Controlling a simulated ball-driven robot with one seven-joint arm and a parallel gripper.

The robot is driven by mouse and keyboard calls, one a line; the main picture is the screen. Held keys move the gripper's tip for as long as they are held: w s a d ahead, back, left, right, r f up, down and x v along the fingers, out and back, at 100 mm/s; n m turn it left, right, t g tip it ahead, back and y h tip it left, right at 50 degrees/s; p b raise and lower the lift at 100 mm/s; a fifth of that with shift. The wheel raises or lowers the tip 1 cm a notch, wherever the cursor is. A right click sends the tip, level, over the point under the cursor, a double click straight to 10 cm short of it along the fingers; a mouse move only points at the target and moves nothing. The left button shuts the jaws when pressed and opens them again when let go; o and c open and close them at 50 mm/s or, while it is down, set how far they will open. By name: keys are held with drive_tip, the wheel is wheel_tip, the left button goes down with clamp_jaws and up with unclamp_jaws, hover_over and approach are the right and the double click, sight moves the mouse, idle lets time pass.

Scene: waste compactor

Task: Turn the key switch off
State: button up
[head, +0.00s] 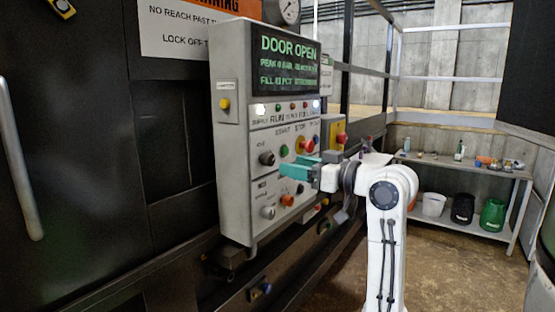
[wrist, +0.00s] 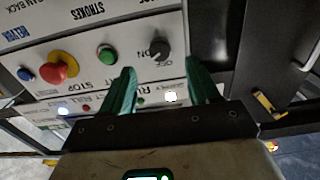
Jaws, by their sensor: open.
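The key switch (head: 267,158) is a dark round knob at the left of the control panel's upper button row. In the wrist view, which is upside down, the key switch (wrist: 160,50) has ON and OFF lettering beside it. My gripper (head: 292,168) has teal fingers and is in front of the panel, to the right of and slightly below the switch in the head view. In the wrist view, the gripper (wrist: 160,68) is open, with the switch framed between its fingertips and nothing held. I cannot tell whether the fingers touch the switch.
A green start button (head: 284,151) and a red stop button (head: 305,146) sit to the right of the switch. A second knob (head: 268,212) and an orange button (head: 287,200) are below. The display (head: 288,62) reads DOOR OPEN. A shelf (head: 465,170) with containers stands at the right.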

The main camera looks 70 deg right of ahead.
sight(272, 162)
drive_tip(key=p+x, duration=0.1)
drive_tip(key=x, duration=0.5)
drive_tip(key=shift+d, duration=0.1)
drive_tip(key=c, duration=1)
